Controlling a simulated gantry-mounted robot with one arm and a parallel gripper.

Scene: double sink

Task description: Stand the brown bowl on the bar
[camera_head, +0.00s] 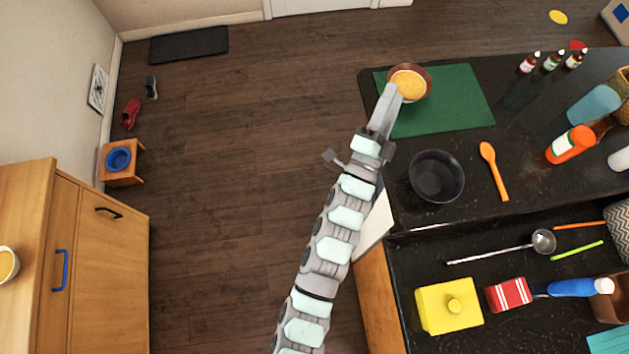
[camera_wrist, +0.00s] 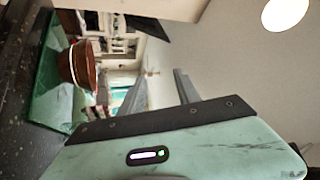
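The brown bowl (camera_head: 427,78), with orange-yellow contents, sits upright on a green mat (camera_head: 455,105) on the dark counter (camera_head: 515,130), near its far left corner. My gripper (camera_head: 389,93) reaches up to the bowl's near left side in the head view, overlapping its edge there. In the tilted wrist view, the two fingers (camera_wrist: 160,88) stand apart with nothing between them. The brown bowl (camera_wrist: 82,66) shows there to the left of the fingers, resting on the green mat and outside the gap. I cannot tell whether a finger touches it. No separate bar can be made out.
A black bowl (camera_head: 437,176) and an orange spoon (camera_head: 494,170) lie nearer on the counter. A ladle (camera_head: 542,241) and a yellow box (camera_head: 449,306) are lower down. Open floor lies left of the counter.

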